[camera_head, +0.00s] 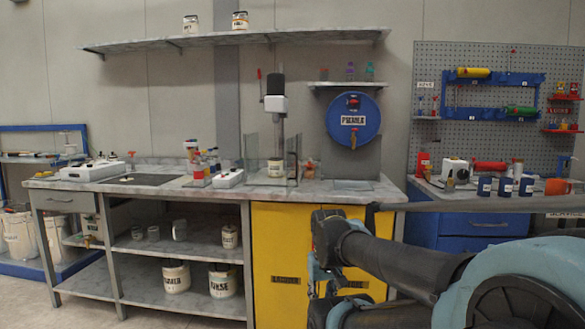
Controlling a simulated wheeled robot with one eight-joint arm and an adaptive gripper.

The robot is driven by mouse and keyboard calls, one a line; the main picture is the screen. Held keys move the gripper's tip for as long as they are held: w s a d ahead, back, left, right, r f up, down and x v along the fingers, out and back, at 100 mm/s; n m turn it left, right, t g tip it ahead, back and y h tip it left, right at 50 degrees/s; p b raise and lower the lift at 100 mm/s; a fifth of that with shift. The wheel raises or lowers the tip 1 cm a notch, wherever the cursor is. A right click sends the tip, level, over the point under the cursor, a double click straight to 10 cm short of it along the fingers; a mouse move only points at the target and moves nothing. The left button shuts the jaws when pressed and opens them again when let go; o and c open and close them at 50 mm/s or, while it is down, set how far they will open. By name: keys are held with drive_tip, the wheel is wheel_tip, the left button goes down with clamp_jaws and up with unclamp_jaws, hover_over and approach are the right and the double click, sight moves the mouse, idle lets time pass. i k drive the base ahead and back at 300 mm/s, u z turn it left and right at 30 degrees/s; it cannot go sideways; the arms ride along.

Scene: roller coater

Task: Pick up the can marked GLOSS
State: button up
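No label that reads clearly as GLOSS shows in the head view.
The grey bench (150,185) spans the left, with yellow cabinet doors (300,235). Two larger pails, a left pail (176,276) and a right pail (222,280), stand on its bottom shelf. A blue drum (353,105) hangs beside the mixer (277,95). A blue cabinet (480,230) stands right.

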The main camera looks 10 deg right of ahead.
sight(275, 165)
drive_tip(key=k, duration=0.4)
drive_tip(key=u, duration=0.8)
drive_tip(key=i, duration=2.25)
drive_tip(key=z, duration=0.25)
